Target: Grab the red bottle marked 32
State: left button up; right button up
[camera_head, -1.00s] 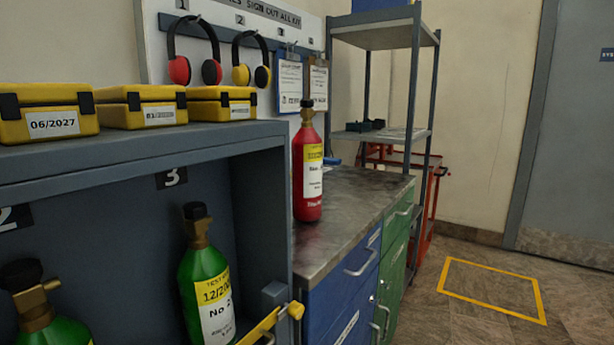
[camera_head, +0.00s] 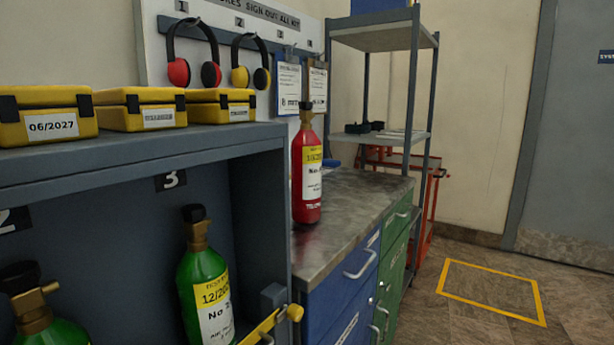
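A red bottle (camera_head: 308,170) with a black cap and brass neck stands upright on the metal top of a blue and green cabinet, close to the rack's right side. Its label is yellow and white; I cannot read a clear 32 on it. Two green bottles stand in the grey rack at the left: one (camera_head: 204,280) below the sign 3, the other (camera_head: 42,315) at the lower left corner, partly cut off. Neither of my grippers shows in this view.
The metal worktop (camera_head: 352,200) is mostly clear in front of the red bottle. Yellow cases (camera_head: 140,110) sit on the rack (camera_head: 140,155). A yellow latch bar (camera_head: 270,325) sticks out at the rack's front. Grey shelving (camera_head: 385,38) and a red trolley (camera_head: 432,200) stand behind; open floor lies right.

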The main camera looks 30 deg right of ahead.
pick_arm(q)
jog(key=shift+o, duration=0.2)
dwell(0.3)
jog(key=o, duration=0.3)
